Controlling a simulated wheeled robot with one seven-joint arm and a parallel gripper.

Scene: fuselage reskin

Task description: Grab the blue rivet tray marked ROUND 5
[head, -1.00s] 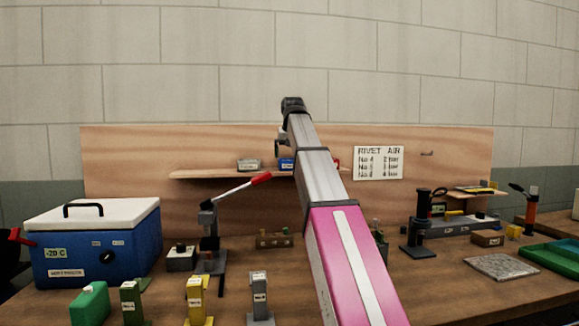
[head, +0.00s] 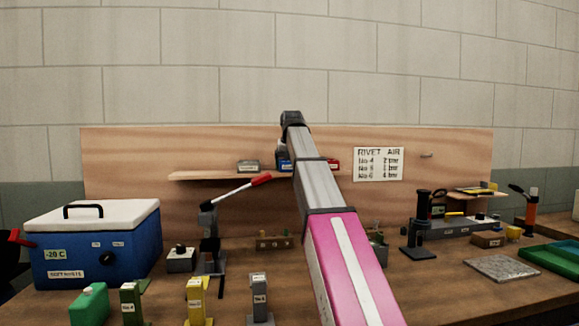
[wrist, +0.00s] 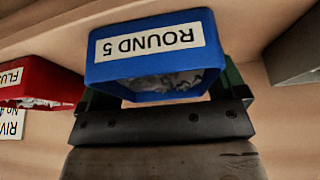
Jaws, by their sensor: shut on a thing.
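The blue rivet tray marked ROUND 5 (wrist: 157,52) fills the upper middle of the wrist view, its label upside down there. Small grey rivets show inside it. My gripper (wrist: 165,88) has its green-padded fingers on either side of the tray and is shut on it. In the head view a small part of the blue tray (head: 283,160) shows at the shelf, left of my arm, which hides the rest. I cannot tell whether the tray rests on the shelf or is just clear of it.
On the shelf (head: 205,176), a grey tray (head: 248,166) stands left of the blue one; a red tray (wrist: 38,82) stands on the other side. A RIVET AIR sign (head: 379,164) hangs on the backboard. A lever tool (head: 210,235) stands below the shelf, left of my arm.

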